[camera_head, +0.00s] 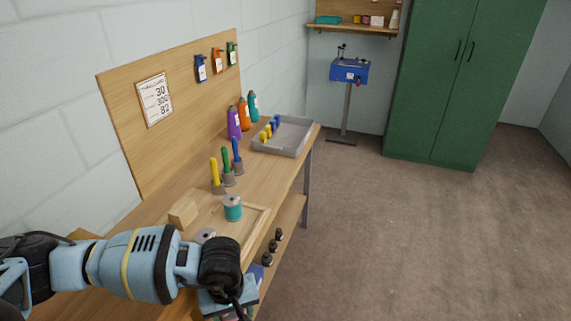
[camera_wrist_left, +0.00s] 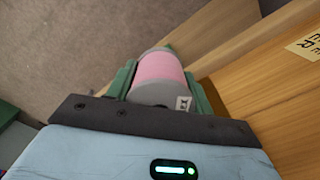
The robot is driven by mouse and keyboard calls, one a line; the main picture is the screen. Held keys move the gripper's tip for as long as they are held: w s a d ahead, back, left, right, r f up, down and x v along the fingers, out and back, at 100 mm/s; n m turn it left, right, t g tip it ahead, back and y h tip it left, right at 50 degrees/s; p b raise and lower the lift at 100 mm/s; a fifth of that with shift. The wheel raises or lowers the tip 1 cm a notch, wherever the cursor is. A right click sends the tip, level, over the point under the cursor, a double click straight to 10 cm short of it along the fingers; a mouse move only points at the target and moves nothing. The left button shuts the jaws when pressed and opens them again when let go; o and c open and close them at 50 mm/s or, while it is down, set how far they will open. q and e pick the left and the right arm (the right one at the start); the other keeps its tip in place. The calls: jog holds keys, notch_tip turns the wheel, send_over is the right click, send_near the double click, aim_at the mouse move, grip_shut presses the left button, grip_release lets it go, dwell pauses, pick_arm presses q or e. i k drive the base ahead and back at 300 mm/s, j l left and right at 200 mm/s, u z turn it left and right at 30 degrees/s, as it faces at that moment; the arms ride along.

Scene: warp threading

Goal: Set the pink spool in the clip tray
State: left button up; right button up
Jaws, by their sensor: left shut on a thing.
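The pink spool (camera_wrist_left: 158,72), with grey end flanges, is between the green fingers of my left gripper (camera_wrist_left: 162,84) in the left wrist view. The gripper is shut on it. In the head view my left arm reaches in over the near end of the bench, and the spool is hidden there. A grey tray (camera_head: 298,152) holding several small yellow and blue pieces, likely clips, stands at the far end of the bench. My gripper is well short of it. My right gripper is not in view.
A teal spool (camera_head: 233,208) stands on a shallow wooden board (camera_head: 250,231), beside a wooden block (camera_head: 183,212). Yellow, green and blue-handled tools (camera_head: 226,168) stand between there and the grey tray. Purple (camera_head: 234,123), orange and teal bottles line the tray's left. Open floor lies right.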

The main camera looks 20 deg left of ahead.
aim_at(291, 138)
jog(key=k, duration=0.1)
jog(key=i, duration=1.9)
jog(key=i+l+u, duration=0.1)
jog(key=u, duration=0.35)
jog(key=i, duration=1)
jog(key=j+u, duration=0.05)
